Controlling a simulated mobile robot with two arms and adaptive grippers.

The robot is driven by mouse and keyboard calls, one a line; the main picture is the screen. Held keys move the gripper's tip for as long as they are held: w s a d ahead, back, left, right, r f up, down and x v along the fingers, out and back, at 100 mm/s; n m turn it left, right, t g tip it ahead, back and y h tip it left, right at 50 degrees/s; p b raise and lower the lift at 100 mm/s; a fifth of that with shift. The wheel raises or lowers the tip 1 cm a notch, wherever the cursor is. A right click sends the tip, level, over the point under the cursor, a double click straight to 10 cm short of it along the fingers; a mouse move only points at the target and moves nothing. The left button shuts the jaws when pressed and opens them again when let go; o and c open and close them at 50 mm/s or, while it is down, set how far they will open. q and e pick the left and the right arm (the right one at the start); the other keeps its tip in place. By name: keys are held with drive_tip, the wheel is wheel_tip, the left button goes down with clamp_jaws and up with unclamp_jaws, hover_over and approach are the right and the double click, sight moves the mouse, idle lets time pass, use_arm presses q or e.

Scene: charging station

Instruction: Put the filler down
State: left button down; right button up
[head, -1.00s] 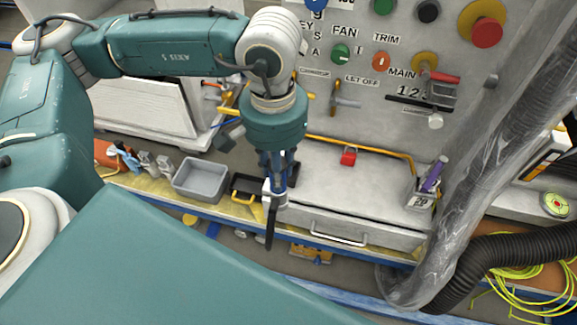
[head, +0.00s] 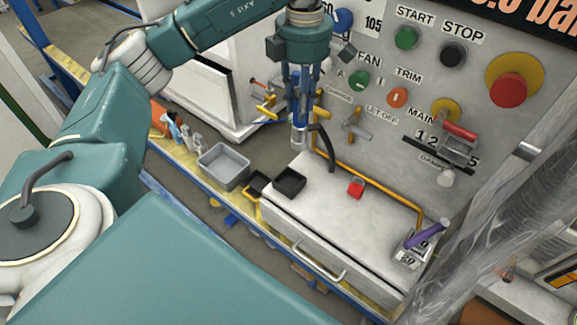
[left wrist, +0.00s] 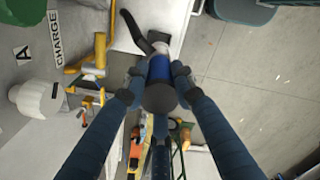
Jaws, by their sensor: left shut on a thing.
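My left gripper (head: 300,98) is shut on the filler (head: 299,134), a blue and grey cylinder with a curved black spout. It hangs roughly upright in the air, in front of the control panel and above the back left of the white box. In the left wrist view both fingers (left wrist: 158,82) pinch the filler's blue body (left wrist: 160,66), and its black spout (left wrist: 132,28) points away to the upper left. An open black square holder (head: 290,181) sits on the box's left corner, below the filler and apart from it. My right gripper is not in view.
The white box (head: 340,215) also carries a red padlock (head: 356,187) and a small holder with a purple tool (head: 427,234). A grey bin (head: 223,167) stands to its left. The control panel (head: 375,125) with knobs and levers rises close behind. A yellow pipe runs along the box's back.

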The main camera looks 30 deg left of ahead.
use_arm(q)
wheel_tip(320, 180, down, 20)
drive_tip(key=w+a+n+p, duration=0.1)
drive_tip(key=a+n, duration=0.2)
drive_tip(key=n, duration=0.4)
drive_tip(key=shift+w+r, duration=0.2)
drive_tip(key=shift+w, duration=0.05)
drive_tip(key=c, duration=1.4)
unclamp_jaws()
drive_tip(key=shift+c, duration=0.2)
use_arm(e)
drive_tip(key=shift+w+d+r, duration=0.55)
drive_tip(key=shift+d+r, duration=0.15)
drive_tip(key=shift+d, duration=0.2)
